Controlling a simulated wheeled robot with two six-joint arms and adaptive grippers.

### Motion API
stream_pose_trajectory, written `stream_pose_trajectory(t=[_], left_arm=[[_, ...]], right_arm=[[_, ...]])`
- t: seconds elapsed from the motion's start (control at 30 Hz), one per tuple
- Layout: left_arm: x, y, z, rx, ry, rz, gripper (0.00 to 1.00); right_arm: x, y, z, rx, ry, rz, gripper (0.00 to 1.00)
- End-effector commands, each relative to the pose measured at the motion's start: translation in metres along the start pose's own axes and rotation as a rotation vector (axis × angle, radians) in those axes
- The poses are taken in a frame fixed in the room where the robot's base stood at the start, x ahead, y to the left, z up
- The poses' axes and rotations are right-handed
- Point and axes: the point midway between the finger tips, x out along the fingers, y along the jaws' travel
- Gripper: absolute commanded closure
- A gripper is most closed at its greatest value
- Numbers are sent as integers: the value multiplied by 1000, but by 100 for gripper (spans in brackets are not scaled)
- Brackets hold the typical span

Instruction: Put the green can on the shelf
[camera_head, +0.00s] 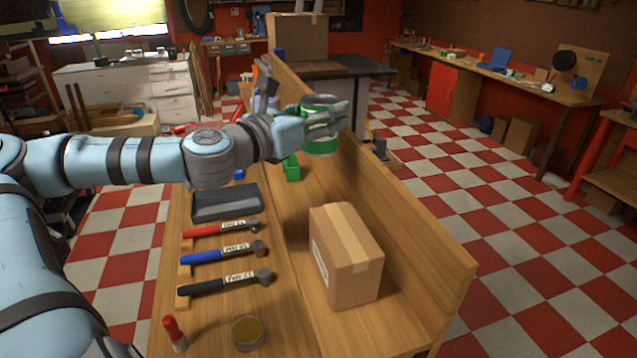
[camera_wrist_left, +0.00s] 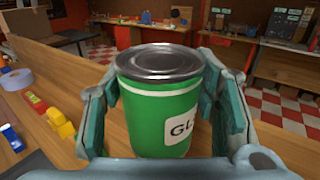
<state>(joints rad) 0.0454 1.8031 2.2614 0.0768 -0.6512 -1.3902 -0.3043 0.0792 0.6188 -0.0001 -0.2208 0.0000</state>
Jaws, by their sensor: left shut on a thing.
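The green can (camera_wrist_left: 160,110) has a grey metal lid and a white label, and stands roughly upright between the fingers in the left wrist view. My left gripper (camera_head: 318,122) is shut on it. In the head view the can (camera_head: 320,146) is partly covered by the fingers. It is at the far part of the wooden shelf (camera_head: 400,320), near the shelf's back board. I cannot tell whether its base touches the wood. My right gripper is not in view.
A cardboard box (camera_head: 345,255) stands on the near part of the shelf. Hammers (camera_head: 225,254), a dark grey case (camera_head: 226,203), a red marker-like item (camera_head: 174,333) and a round tin (camera_head: 247,333) are on the bench at left. Shelf surface between the box and the can is mostly clear.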

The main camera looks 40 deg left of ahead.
Motion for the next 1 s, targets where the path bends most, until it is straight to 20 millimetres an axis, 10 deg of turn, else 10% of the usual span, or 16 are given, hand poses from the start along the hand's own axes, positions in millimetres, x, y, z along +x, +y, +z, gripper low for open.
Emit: stream_pose_trajectory(t=[0.2, 0.47, 0.8, 1.0], left_arm=[[0, 2, -69, 9, 0, 4, 91], [0, 2, -72, 7, 5, 1, 91], [1, 2, -139, 78, -3, 4, 91], [0, 2, -140, 73, 1, 3, 97]], right_arm=[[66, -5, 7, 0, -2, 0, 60], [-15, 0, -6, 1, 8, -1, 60], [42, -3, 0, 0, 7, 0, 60], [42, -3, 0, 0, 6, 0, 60]])
